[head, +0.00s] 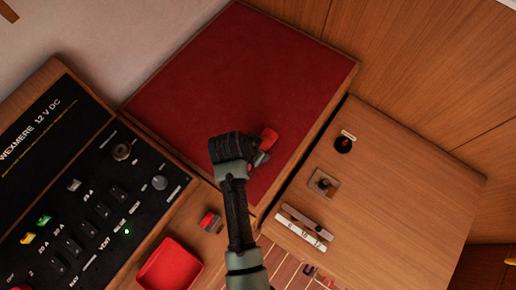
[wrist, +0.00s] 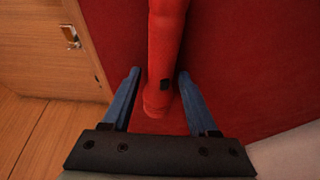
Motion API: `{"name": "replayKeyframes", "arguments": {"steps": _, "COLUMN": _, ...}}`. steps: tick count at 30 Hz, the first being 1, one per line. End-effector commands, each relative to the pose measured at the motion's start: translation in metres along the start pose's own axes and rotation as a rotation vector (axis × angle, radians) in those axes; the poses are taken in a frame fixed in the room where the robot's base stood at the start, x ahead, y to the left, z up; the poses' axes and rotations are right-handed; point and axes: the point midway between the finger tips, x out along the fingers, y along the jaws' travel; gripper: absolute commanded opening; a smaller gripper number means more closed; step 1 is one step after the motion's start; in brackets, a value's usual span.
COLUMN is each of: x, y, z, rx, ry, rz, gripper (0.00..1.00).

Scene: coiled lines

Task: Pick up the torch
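The torch is a red cylinder with a small dark patch on its side. In the wrist view the torch (wrist: 164,50) runs from the top edge down between my two blue fingers, over the red surface. My gripper (wrist: 159,73) is open, with one finger on each side of the torch. A gap shows at the left finger; the right finger is very close to the torch, and I cannot tell if it touches. In the head view the red end of the torch (head: 269,138) shows just beyond my gripper (head: 262,158); my wrist hides the rest.
The red padded top (head: 215,75) with a wooden rim is otherwise clear. A black switch panel (head: 75,200) stands at the left, a red tray (head: 168,266) at the lower left. A wooden counter (head: 400,180) with a knob and switch plate lies at the right.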

Motion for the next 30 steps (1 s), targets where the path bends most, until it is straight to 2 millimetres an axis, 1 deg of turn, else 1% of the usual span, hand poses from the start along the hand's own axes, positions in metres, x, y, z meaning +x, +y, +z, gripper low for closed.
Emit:
{"name": "replayKeyframes", "arguments": {"steps": 1, "x": 0.0, "y": 0.0, "z": 0.0, "rx": 0.0, "ry": 0.0, "rz": 0.0, "gripper": 0.48}}
{"name": "replayKeyframes", "arguments": {"steps": 9, "x": 0.0, "y": 0.0, "z": 0.0, "rx": 0.0, "ry": 0.0, "rz": 0.0, "gripper": 0.0}}
{"name": "replayKeyframes", "arguments": {"steps": 23, "x": -0.003, "y": 0.0, "z": -0.002, "rx": 0.0, "ry": 0.001, "rz": -0.001, "gripper": 0.0}}
{"name": "replayKeyframes", "arguments": {"steps": 26, "x": -0.013, "y": -0.001, "z": -0.006, "rx": 0.001, "ry": 0.003, "rz": -0.002, "gripper": 0.0}}
{"name": "replayKeyframes", "arguments": {"steps": 30, "x": -0.037, "y": -0.002, "z": -0.017, "rx": 0.002, "ry": 0.006, "rz": -0.005, "gripper": 0.0}}
